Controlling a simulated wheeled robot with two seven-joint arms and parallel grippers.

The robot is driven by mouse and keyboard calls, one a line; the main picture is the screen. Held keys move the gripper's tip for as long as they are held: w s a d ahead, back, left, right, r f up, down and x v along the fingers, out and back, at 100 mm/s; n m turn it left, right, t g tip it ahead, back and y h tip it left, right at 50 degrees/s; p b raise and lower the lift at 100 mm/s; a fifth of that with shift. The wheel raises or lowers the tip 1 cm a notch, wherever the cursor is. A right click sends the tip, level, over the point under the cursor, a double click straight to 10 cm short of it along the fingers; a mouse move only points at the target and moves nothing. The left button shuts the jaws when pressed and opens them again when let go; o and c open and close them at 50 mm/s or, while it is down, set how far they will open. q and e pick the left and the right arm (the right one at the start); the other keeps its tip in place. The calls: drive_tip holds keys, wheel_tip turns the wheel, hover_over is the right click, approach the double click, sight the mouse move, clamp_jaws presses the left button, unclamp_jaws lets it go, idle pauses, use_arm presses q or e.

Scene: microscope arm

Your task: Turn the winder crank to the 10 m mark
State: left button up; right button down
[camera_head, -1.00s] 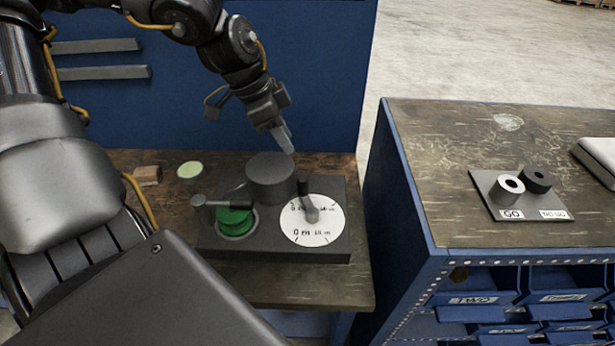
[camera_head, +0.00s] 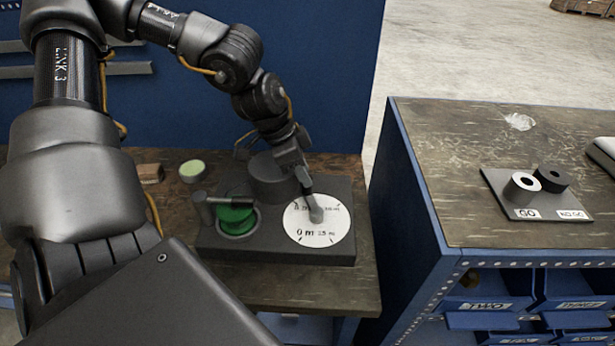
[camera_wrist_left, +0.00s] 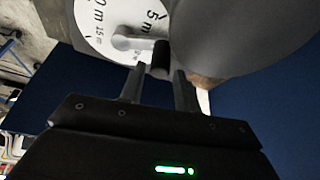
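The winder (camera_head: 225,245) is a dark block on the left bench with a white round dial (camera_head: 325,235). The dial has black marks; "0 m" reads at its near side, while the far labels are partly covered or too small. The grey crank (camera_head: 316,213) sits on the dial, its arm pointing to the far side under my gripper. My left gripper (camera_head: 306,187) reaches down from behind. In the left wrist view its two fingers (camera_wrist_left: 158,88) are apart, with the black crank knob (camera_wrist_left: 161,60) between or just beyond their tips. Contact cannot be told. My right gripper is out of view.
A dark grey cylinder (camera_head: 268,180) stands behind the dial, close to my left gripper. A right-hand bench (camera_head: 450,200) holds a GO/NO GO gauge plate (camera_head: 520,205).

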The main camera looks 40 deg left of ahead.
sight(312, 198)
use_arm(q)
drive_tip(key=shift+x, duration=1.45)
clamp_jaws()
